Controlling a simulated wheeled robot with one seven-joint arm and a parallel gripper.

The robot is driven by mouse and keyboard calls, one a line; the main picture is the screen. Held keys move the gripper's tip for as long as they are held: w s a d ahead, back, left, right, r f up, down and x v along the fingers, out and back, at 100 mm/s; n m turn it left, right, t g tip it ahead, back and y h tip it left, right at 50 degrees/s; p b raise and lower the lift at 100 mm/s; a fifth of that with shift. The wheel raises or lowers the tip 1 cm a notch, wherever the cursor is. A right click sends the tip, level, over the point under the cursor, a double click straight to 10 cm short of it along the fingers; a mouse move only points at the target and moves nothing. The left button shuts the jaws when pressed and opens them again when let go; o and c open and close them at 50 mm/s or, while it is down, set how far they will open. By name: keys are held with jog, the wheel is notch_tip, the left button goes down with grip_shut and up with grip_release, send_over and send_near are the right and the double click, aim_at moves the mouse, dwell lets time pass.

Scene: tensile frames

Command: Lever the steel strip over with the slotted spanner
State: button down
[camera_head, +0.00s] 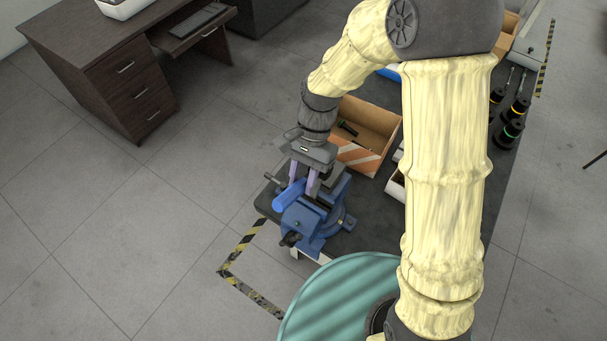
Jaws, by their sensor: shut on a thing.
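My gripper (302,186) points down just above the blue vise (318,222), at the near left corner of the dark bench. Its two pale purple fingers are shut on a bright blue rounded handle (288,194), which I take to be the slotted spanner. The handle slants across the left side of the vise, close to it or touching; I cannot tell which. The spanner's slotted end is hidden by the fingers and vise. I cannot make out the steel strip; the gripper and vise cover the place around the jaws.
An open wooden box (378,118) with an orange-and-white striped front stands behind the vise, a dark tool inside. Dark round weights (508,134) stand at the bench's far right. A brown desk (120,75) is at the back left. The floor left of the bench is clear.

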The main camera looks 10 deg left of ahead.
jog(key=shift+b+x, duration=0.5)
jog(key=shift+x, duration=0.5)
jog(key=shift+a, duration=0.1)
jog(key=shift+s+a+f, duration=0.1)
jog(key=shift+a, duration=0.05)
jog(key=shift+s+f+t, duration=0.1)
jog(key=shift+s+t, duration=0.1)
jog(key=shift+t, duration=0.2)
jog(key=shift+s, duration=0.15)
jog(key=shift+h, duration=0.3)
jog(key=shift+s+f, duration=0.1)
jog(key=shift+s, duration=0.05)
jog(key=shift+s+a+f+t, duration=0.1)
jog(key=shift+s+a+t, duration=0.1)
jog(key=shift+s+t, duration=0.15)
jog(key=shift+w, duration=0.1)
